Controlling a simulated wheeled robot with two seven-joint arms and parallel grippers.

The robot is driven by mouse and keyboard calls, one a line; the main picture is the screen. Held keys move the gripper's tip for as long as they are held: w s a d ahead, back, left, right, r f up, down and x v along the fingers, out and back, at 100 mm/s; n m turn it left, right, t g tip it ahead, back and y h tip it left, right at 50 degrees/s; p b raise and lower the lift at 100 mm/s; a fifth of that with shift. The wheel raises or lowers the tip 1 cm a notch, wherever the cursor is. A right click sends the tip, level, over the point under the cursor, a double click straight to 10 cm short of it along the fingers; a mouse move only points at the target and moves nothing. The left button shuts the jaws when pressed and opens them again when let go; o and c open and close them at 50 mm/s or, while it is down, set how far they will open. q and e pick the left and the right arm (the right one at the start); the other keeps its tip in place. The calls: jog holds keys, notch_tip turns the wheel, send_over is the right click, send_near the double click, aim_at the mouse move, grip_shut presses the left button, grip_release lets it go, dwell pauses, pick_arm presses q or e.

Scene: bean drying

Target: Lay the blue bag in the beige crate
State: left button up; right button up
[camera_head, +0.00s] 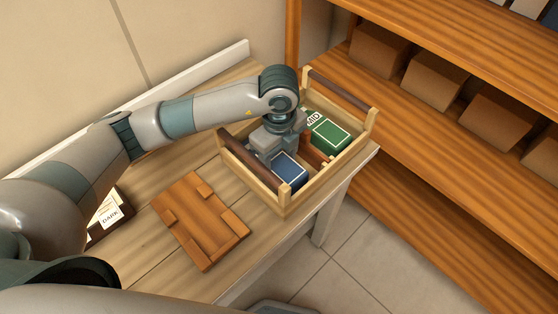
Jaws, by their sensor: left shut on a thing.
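The blue bag (289,171) is inside the beige crate (285,199), in its near part by the near dark handle bar. My left gripper (273,155) reaches down into the crate from above and is shut on the blue bag at its far left side. The fingertips are largely hidden. I cannot tell whether the bag touches the crate floor. A green bag (327,133) lies in the far part of the crate, beyond a brown divider. My right gripper is not in view.
A brown wooden tray (205,226) lies on the table (150,262) left of the crate. A box labelled DARK (108,212) is partly behind my left arm. Wooden shelves (440,150) with several cardboard boxes stand at the right. The crate sits near the table's right edge.

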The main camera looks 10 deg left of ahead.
aim_at(279, 162)
pick_arm(q)
jog(key=shift+f, duration=0.3)
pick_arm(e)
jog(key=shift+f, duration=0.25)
pick_arm(q)
jog(key=o, duration=1.3)
jog(key=shift+o, duration=0.2)
jog(key=shift+r, duration=0.1)
notch_tip(279, 162, up, 17)
jog(key=b, duration=0.3)
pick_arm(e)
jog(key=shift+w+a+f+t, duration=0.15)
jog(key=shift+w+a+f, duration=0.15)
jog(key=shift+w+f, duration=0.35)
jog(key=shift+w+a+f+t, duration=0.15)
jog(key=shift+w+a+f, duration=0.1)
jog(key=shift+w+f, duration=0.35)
pick_arm(q)
jog(key=shift+r, duration=0.1)
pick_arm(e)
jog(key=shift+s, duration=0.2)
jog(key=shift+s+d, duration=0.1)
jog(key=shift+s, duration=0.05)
